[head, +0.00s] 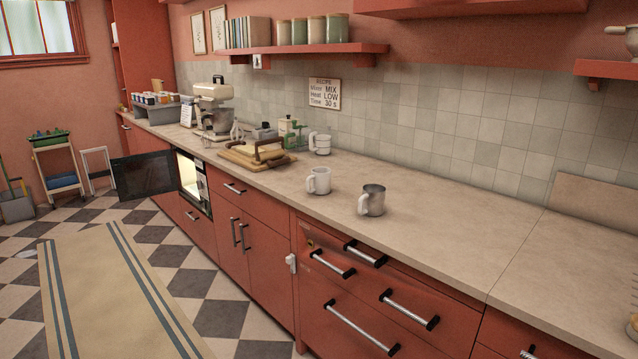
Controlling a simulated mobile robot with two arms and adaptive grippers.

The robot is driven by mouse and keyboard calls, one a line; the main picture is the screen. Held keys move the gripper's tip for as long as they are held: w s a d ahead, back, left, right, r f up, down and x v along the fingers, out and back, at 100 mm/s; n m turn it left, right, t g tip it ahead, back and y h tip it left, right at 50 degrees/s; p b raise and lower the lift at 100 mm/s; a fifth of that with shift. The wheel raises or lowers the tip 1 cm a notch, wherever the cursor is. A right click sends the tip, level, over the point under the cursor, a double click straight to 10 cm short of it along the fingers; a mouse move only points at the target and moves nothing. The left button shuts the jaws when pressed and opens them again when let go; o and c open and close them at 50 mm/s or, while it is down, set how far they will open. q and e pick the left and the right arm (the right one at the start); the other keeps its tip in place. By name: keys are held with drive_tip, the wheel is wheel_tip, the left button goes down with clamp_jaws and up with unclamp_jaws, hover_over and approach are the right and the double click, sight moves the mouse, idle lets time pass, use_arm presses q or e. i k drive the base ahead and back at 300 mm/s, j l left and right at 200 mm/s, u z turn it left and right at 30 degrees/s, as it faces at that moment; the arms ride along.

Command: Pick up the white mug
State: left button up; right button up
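A white mug (319,181) stands upright on the beige countertop (440,225), near its front edge, with its handle toward the left. A grey metal mug (373,200) with a pale handle stands just to its right, apart from it. A white ribbed cup or canister with a handle (320,144) stands farther back near the tiled wall. Neither of my grippers shows in the head view.
A wooden board with a press-like tool (257,154) lies left of the mugs. A stand mixer (213,105) is farther left. An oven door (143,176) hangs open into the aisle. The counter right of the metal mug is clear. A striped rug (110,290) covers the checkered floor.

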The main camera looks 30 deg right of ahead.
sight(320, 177)
drive_tip(key=i+l+z, duration=0.2)
drive_tip(key=z, duration=0.25)
drive_tip(key=i+l+z, duration=0.2)
drive_tip(key=z, duration=0.25)
